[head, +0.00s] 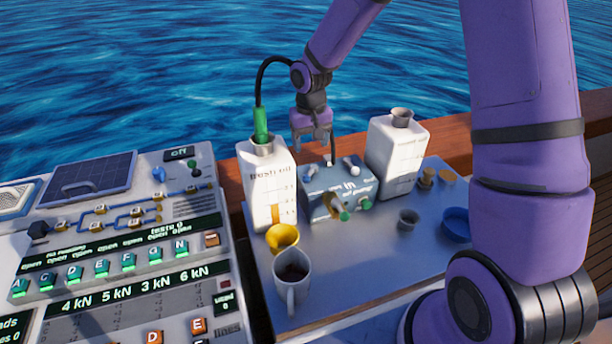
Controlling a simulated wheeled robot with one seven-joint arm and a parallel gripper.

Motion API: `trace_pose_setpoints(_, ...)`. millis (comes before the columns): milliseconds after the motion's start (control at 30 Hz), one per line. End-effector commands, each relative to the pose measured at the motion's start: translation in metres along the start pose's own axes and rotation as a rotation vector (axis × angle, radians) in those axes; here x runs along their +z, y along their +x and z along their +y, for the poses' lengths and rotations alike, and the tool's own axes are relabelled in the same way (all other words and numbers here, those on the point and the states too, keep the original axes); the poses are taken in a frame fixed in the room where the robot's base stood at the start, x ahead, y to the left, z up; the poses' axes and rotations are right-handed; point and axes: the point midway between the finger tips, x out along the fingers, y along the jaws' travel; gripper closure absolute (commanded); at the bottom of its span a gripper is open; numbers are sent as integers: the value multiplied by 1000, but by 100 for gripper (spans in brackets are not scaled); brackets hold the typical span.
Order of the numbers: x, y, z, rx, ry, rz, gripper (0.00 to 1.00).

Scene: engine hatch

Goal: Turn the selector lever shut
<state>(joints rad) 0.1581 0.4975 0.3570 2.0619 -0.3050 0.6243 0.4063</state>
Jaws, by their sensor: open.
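A blue-grey pump box (350,186) stands on the metal tray between two white canisters. On its front is a small tan lever (332,203), slanting, with a green end near its lower right; I take it for the selector lever, but its marking is too small to read. Two pale knobs sit on top of the box, with a dark upright rod between them. My gripper (313,138) points down above the back of the box, open and empty. It appears apart from the lever.
The left canister (268,190) holds a green nozzle (261,125) on a black hose close to my gripper. The right canister (396,158) flanks the box. A yellow funnel (283,238), a white mug (292,282) and a blue dish (456,224) stand on the tray (350,275). A control panel (110,255) is at left.

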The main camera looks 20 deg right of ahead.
Motion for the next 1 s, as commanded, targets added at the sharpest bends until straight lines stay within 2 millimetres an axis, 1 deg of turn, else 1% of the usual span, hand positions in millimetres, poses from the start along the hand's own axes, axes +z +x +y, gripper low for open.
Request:
trace_pose_setpoints(33, -2, 5, -1, -4, 1, -5, 33)
trace_pose_setpoints(267, -3, 18, -3, -8, 1, -11, 33)
trace_pose_setpoints(367, -3, 31, -3, -8, 0, -12, 33)
trace_pose_setpoints(700, -2, 90, -4, -8, 0, -12, 33)
trace_pose_setpoints(833, -2, 106, -4, -8, 1, -11, 33)
trace_pose_setpoints(1000, -2, 116, -3, -7, 0, -9, 33)
